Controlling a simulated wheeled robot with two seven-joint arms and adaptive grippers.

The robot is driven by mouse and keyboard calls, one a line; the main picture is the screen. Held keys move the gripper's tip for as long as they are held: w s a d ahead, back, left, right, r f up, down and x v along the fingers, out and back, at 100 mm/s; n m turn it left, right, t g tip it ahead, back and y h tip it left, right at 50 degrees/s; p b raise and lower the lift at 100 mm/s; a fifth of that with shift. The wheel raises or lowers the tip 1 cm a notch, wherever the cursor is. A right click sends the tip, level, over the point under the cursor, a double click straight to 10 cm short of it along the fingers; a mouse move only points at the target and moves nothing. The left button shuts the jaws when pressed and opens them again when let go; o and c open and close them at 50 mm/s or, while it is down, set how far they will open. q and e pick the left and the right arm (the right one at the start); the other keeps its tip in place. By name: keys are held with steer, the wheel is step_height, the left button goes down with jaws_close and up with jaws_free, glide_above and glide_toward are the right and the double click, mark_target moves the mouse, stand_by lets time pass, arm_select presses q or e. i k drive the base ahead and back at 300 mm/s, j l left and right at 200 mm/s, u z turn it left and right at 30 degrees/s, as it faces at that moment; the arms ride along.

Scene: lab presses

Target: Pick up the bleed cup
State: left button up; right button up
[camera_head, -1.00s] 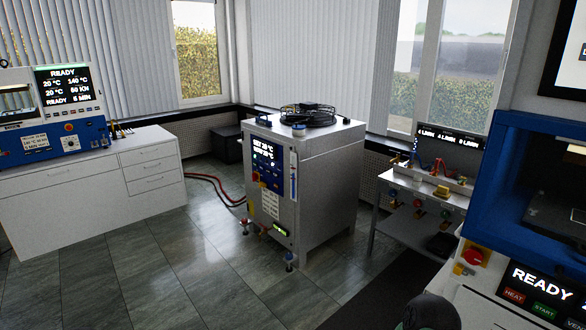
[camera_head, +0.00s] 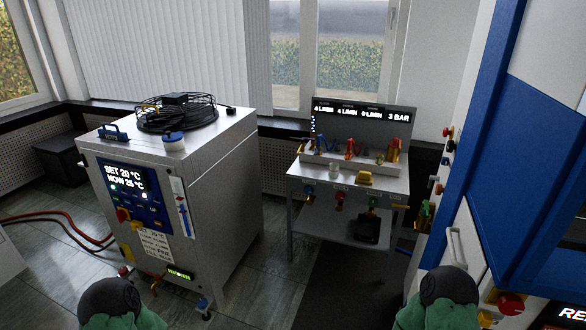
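A small pale cup (camera_head: 334,169), which looks like the bleed cup, stands on the front of the grey bench (camera_head: 303,176) right of centre. It is small in the picture and its inside cannot be made out. A yellow block (camera_head: 364,178) sits to its right on the same top. Neither of my grippers is in view; only rounded green and dark parts of my arms show at the bottom edge, well short of the bench.
A blue and white press (camera_head: 520,140) fills the right. Red hoses (camera_head: 60,220) lie on the floor at left.

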mark_target(335, 167)
steer(key=i+j+z, duration=0.5)
steer(key=j, duration=0.2)
steer(key=i+j+z, duration=0.25)
steer(key=j, duration=0.15)
steer(key=i, duration=0.2)
